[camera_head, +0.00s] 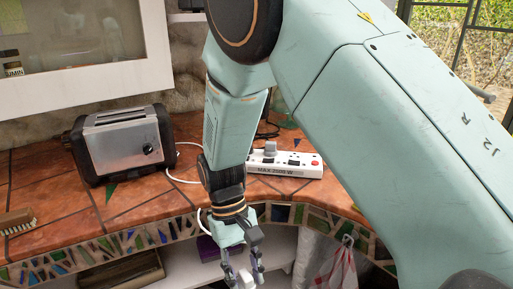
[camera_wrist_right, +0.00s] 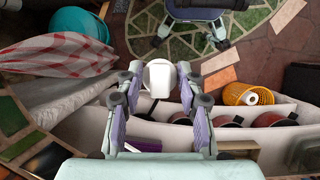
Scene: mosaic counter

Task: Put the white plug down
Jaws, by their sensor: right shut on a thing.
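The white plug (camera_wrist_right: 160,78) is between the fingertips of my right gripper (camera_wrist_right: 160,86), in the middle of the right wrist view. In the head view my right gripper (camera_head: 243,274) hangs low in front of the counter's mosaic edge, past the counter top. A pale thing, likely the plug, shows between its fingers at the bottom edge of the picture, partly cut off. A white cord runs from the toaster (camera_head: 122,143) behind my right arm, and a white loop shows beside the gripper. My left gripper is not in view.
A white power strip (camera_head: 285,163) lies on the tiled counter (camera_head: 140,205), right of my arm, with a grey plug standing on it. A brush (camera_head: 17,221) lies at the far left.

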